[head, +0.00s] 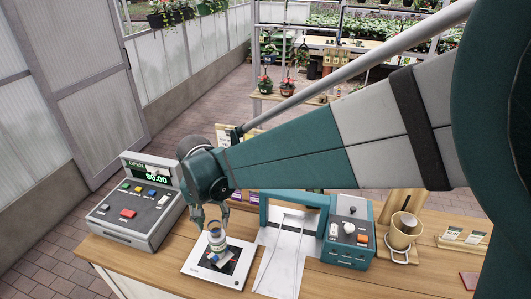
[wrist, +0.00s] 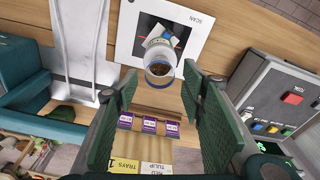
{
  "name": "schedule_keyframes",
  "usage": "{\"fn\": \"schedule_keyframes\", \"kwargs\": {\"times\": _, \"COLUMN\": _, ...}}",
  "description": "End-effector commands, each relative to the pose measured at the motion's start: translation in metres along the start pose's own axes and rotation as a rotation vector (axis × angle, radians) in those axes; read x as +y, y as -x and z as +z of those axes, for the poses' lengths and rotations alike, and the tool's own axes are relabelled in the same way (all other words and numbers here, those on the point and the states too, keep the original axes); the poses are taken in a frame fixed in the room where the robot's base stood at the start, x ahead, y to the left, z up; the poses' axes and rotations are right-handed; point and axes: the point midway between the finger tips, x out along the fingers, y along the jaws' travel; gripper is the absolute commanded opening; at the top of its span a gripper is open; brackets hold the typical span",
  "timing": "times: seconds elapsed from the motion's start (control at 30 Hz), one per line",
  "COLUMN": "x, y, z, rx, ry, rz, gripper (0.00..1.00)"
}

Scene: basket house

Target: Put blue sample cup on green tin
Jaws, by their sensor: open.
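The clear sample cup with a blue band (head: 217,242) is over the white scan plate in the head view. In the wrist view, the cup (wrist: 160,62) shows its open mouth, a brown inside and a blue ring. My gripper (head: 212,217) is just above the cup, pointing down. In the wrist view its two green fingers are wide apart, with the cup near the gap between their tips. I cannot tell whether either finger touches it. No green tin can be clearly made out in either view.
The white scan plate (head: 188,268) lies on the wooden counter. A grey cash register (head: 130,215) stands left of it.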

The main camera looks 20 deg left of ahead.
Motion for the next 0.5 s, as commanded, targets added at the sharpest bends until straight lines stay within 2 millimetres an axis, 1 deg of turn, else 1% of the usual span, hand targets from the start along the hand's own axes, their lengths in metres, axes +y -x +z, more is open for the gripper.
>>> {"fn": "schedule_keyframes", "kwargs": {"times": 0.03, "x": 0.000, "y": 0.008, "z": 0.000, "rx": 0.000, "ry": 0.000, "rz": 0.000, "gripper": 0.40}}
{"fn": "schedule_keyframes", "kwargs": {"times": 0.3, "x": 0.000, "y": 0.048, "z": 0.000, "rx": 0.000, "ry": 0.000, "rz": 0.000, "gripper": 0.40}}
{"fn": "schedule_keyframes", "kwargs": {"times": 0.5, "x": 0.000, "y": 0.070, "z": 0.000, "rx": 0.000, "ry": 0.000, "rz": 0.000, "gripper": 0.40}}
